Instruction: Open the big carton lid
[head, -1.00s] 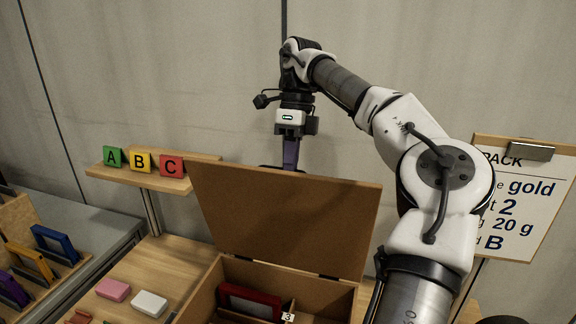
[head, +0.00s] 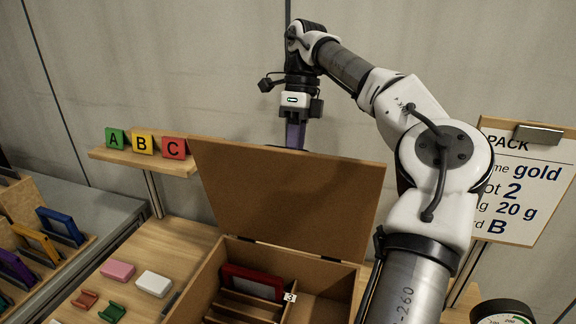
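The big carton (head: 205,284) stands on the wooden table with its brown lid (head: 285,195) raised about its back edge, a little past upright or near it. Inside the carton are a red-framed piece (head: 252,283), wooden dividers and a small tag marked 3 (head: 290,297). My gripper (head: 295,135) points down just behind the top edge of the lid. Its fingertips are hidden behind the lid, so I cannot tell whether they touch it or how far apart they are.
A shelf (head: 110,155) holds green A, yellow B and red C blocks. Pink (head: 117,270) and white (head: 153,284) blocks lie left of the carton. A rack (head: 30,245) of coloured frames stands far left. A PACK sign (head: 520,185) and a dial (head: 502,312) are at right.

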